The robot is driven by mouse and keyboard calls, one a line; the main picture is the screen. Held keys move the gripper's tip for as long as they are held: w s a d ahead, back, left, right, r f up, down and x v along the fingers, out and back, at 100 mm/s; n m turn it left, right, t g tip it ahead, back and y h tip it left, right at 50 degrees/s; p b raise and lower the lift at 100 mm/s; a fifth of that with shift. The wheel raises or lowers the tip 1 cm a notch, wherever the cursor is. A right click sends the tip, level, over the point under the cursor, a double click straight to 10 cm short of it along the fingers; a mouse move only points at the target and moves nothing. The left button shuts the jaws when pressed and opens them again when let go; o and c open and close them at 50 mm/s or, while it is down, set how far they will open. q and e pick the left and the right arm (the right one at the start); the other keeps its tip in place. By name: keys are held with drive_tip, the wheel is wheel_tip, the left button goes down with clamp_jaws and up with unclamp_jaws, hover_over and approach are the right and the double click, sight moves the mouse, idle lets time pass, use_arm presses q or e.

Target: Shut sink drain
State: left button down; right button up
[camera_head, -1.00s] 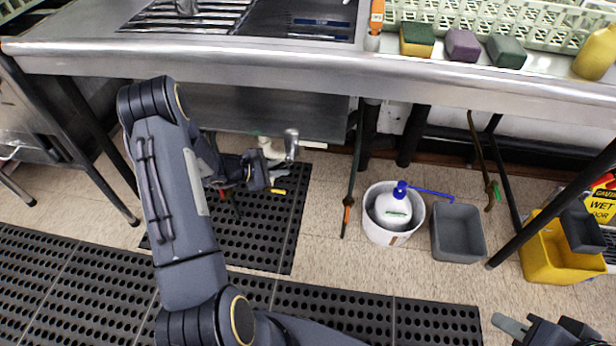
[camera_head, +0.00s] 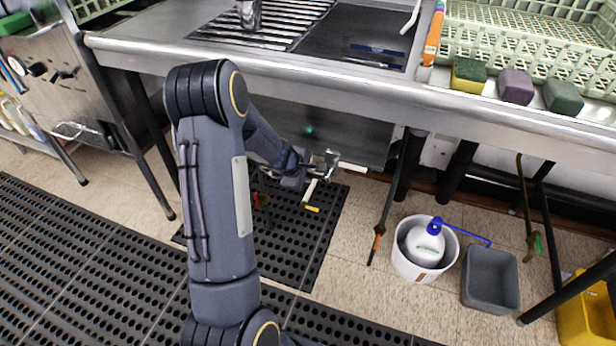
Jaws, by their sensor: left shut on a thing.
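My left arm reaches down and under the steel counter, below the sink basin (camera_head: 355,40). My left gripper (camera_head: 308,172) is beside silver drain hardware (camera_head: 328,162) under the basin. A thin pale lever with a yellow tip (camera_head: 312,208) hangs down at the gripper. The gripper is shut on what appears to be this lever; the fingers are small and partly hidden, so the exact contact is unclear. My right gripper is out of view.
A white bucket (camera_head: 452,258) with a bottle (camera_head: 425,244) and a grey bin (camera_head: 491,279) stand on the floor to the right. Dark counter legs (camera_head: 462,172) stand behind them. Sponges (camera_head: 515,87) lie on the counter. A black perforated mat (camera_head: 290,245) covers the floor below.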

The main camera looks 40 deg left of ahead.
use_arm(q)
drive_tip(key=shift+r+y, duration=0.1)
drive_tip(key=shift+y, duration=0.2)
drive_tip(key=c, duration=1.4)
unclamp_jaws()
drive_tip(key=shift+c, duration=0.2)
drive_tip(key=p+v, duration=0.3)
drive_tip(key=v, duration=0.4)
drive_tip(key=shift+s+r, duration=0.2)
drive_tip(key=shift+r, duration=0.15)
